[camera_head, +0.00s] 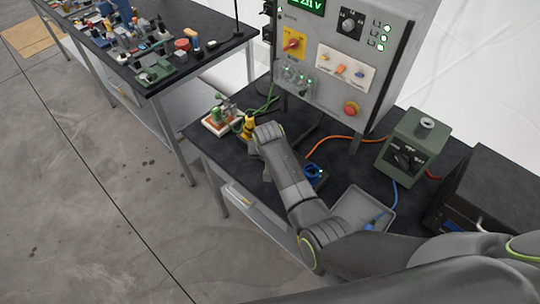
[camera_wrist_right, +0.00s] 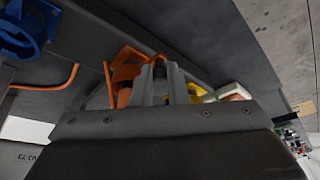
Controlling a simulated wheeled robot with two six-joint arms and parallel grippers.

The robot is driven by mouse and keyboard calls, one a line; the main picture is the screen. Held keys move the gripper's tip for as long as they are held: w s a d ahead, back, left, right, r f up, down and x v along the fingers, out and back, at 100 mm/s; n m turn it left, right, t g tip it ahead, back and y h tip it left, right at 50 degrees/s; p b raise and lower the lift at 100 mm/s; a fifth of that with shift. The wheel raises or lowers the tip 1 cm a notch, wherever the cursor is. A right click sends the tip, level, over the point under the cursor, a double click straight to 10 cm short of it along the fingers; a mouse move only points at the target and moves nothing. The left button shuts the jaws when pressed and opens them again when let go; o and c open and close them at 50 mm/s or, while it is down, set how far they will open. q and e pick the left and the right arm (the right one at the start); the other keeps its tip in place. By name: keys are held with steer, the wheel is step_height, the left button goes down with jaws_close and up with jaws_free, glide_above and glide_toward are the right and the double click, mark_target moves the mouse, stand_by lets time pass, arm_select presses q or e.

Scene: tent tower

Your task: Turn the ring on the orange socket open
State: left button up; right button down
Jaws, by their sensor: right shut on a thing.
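The orange socket (camera_wrist_right: 125,69) shows in the right wrist view, just beyond and left of my fingertips. In the head view it is hidden behind my right gripper (camera_head: 264,132). In the wrist view my right gripper (camera_wrist_right: 161,75) has its two fingers close together at the socket, shut on its ring. The ring is mostly hidden by the fingers, so its turned position cannot be told. My left gripper is in neither view.
A yellow socket (camera_head: 249,129) stands just left of my gripper, near a small board (camera_head: 221,122) with green parts. A blue socket (camera_head: 312,171) and a grey tray (camera_head: 363,208) are to the right. The control panel (camera_head: 340,60) rises behind.

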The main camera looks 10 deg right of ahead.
steer(key=shift+w+a+m, duration=0.1)
steer(key=shift+w+m, duration=0.05)
steer(key=shift+m, duration=0.15)
steer(key=c, duration=1.4)
jaws_free()
steer(key=shift+c, duration=0.2)
